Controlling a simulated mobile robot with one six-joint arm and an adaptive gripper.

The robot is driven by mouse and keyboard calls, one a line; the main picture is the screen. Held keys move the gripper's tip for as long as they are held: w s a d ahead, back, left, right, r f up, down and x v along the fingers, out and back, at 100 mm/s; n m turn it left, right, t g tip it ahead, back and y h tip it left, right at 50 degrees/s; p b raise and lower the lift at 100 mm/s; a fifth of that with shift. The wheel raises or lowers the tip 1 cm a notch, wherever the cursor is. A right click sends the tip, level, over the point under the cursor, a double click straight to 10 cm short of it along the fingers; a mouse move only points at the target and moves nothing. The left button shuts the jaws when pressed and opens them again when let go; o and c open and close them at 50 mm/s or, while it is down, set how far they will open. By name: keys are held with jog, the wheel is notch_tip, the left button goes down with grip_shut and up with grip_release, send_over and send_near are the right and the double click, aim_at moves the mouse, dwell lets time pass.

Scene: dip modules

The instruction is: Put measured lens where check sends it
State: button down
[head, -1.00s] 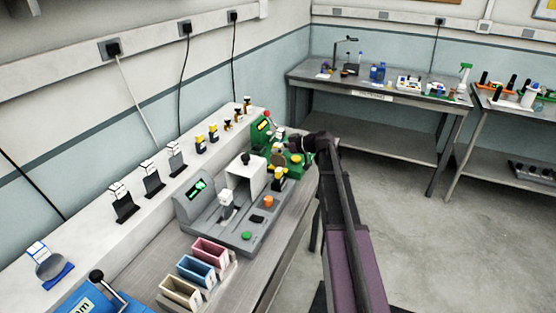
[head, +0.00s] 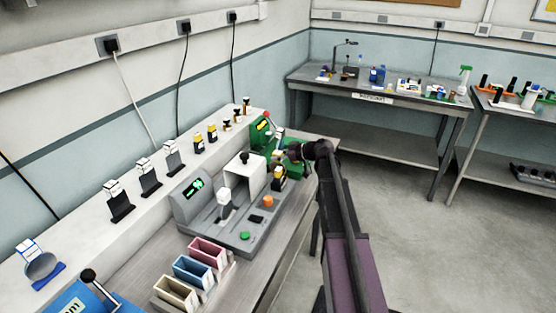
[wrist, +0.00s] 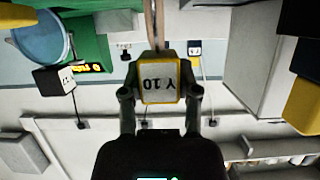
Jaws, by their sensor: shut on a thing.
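My gripper (wrist: 158,98) is shut on a yellow-edged piece with a white label (wrist: 159,78) that reads "Y 10", upside down in the wrist view. A narrow brown strip runs up from the piece there. In the head view my gripper (head: 292,152) is over the far end of the bench, beside a green device (head: 259,136) with a yellow-lit display. The held piece is too small to make out there. The grey check station (head: 222,212) has a display with a green symbol (head: 194,188), too small to read surely.
Pink (head: 207,252), blue (head: 193,270) and cream (head: 177,292) open bins stand in front of the grey station. A black-and-yellow block (head: 279,178) stands close below my gripper. Tagged holders line the back ledge. A round blue piece (wrist: 38,38) shows in the wrist view.

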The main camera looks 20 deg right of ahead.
jog(key=shift+f, duration=0.2)
jog(key=shift+c, duration=1.7)
grip_release()
jog(key=shift+r, duration=0.15)
jog(key=shift+r, duration=0.15)
jog(key=p+v, duration=0.4)
jog(key=v, duration=0.8)
jog(key=shift+p, duration=0.35)
